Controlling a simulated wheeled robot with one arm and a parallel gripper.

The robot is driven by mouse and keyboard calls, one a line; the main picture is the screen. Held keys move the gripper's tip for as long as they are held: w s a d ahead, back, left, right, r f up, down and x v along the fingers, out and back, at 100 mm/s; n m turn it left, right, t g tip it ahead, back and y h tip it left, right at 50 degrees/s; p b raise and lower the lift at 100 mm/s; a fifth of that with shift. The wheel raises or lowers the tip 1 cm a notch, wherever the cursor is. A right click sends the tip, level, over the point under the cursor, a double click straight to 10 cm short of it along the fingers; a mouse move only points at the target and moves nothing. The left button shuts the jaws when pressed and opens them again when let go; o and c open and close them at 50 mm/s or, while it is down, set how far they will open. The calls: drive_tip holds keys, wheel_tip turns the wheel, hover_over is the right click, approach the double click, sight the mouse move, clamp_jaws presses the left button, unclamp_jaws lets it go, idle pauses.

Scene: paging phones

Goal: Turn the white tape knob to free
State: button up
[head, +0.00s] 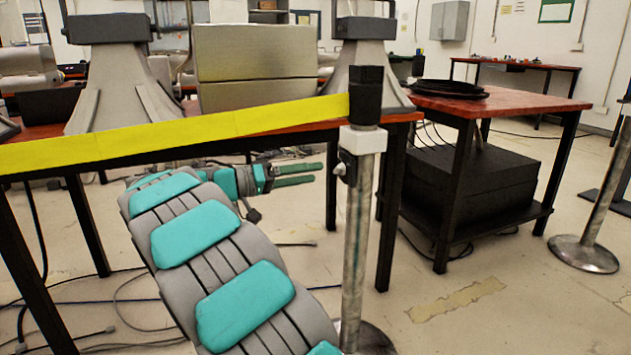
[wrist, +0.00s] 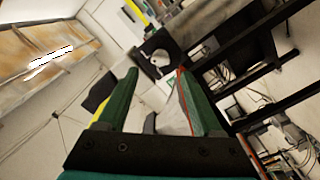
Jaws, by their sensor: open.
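A barrier post (head: 353,250) stands upright with a black head (head: 366,95) and a white collar (head: 362,140). A small dark fitting with a pale part (head: 345,163) sits on its left side below the collar. In the wrist view, a white round knob (wrist: 160,58) on a dark square plate lies just beyond and between the fingertips. My gripper (head: 315,174) is open and empty, left of the post, its fingers pointing right with a gap to the post. It also shows in the wrist view (wrist: 157,73). The knob's exact setting is too small to read.
Yellow tape (head: 180,134) stretches from the post's head to the left, above my arm. A red-topped table (head: 500,103) with black legs stands behind the post. Another post (head: 597,200) stands at the right. Cables lie on the floor.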

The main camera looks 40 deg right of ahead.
sight(336, 167)
drive_tip(key=x, duration=0.7)
drive_tip(key=shift+w+d+r, duration=0.1)
drive_tip(key=shift+d, duration=0.25)
clamp_jaws()
idle(0.3)
